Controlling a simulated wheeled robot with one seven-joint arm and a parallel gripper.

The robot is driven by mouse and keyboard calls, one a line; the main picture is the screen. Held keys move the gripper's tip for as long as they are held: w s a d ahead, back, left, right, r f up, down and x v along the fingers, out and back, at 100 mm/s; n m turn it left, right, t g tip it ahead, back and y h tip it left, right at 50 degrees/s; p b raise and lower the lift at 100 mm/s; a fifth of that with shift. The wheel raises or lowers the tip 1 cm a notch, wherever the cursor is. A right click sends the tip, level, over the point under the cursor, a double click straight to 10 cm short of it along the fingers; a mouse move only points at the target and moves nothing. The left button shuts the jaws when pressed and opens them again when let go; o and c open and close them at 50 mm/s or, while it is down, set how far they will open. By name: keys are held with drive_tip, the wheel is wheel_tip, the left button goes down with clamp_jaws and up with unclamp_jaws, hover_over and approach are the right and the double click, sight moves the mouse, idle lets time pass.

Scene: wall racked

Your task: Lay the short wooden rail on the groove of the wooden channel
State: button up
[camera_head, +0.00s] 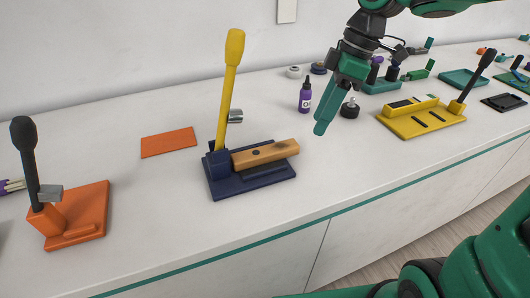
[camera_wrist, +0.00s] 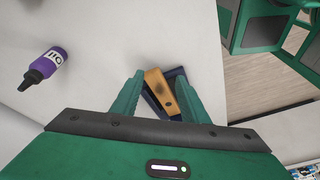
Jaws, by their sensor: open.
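A short wooden bar (camera_head: 265,153), the only clearly wooden piece I make out, lies on a dark navy base (camera_head: 262,183) with a tall yellow handle. It has a dark round spot on it. I cannot tell a separate wooden channel or its groove. My gripper (camera_head: 321,127) is to the right of the bar in the head view, pointing down, with nothing seen in it. In the wrist view my gripper (camera_wrist: 160,80) is open, and the bar (camera_wrist: 159,92) with part of the navy base (camera_wrist: 181,78) appears between its fingers; contact is not visible.
An orange fixture with a black handle (camera_head: 87,214) stands at left, an orange plate (camera_head: 169,142) behind. A purple bottle (camera_head: 305,96) and a small dark round item (camera_head: 349,109) stand near my gripper. A yellow fixture (camera_head: 423,120) is at right. The white counter (camera_head: 330,172) is clear in front.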

sight(267, 149)
drive_tip(key=a+n, duration=0.2)
drive_tip(key=a, duration=0.1)
drive_tip(key=a+f+n, duration=0.1)
drive_tip(key=a+n, duration=0.1)
drive_tip(key=a, duration=0.1)
drive_tip(key=a+f+n+g+y, duration=0.1)
drive_tip(key=a+n, duration=0.1)
drive_tip(key=a, duration=0.1)
drive_tip(key=shift+w+a+n, duration=0.2)
drive_tip(key=shift+a+n, duration=0.1)
drive_tip(key=shift+a, duration=0.1)
drive_tip(key=shift+x, duration=3.25)
drive_tip(key=shift+w+d, duration=0.1)
drive_tip(key=shift+w, duration=0.1)
drive_tip(key=shift+c, duration=0.3)
drive_tip(key=c, duration=0.9)
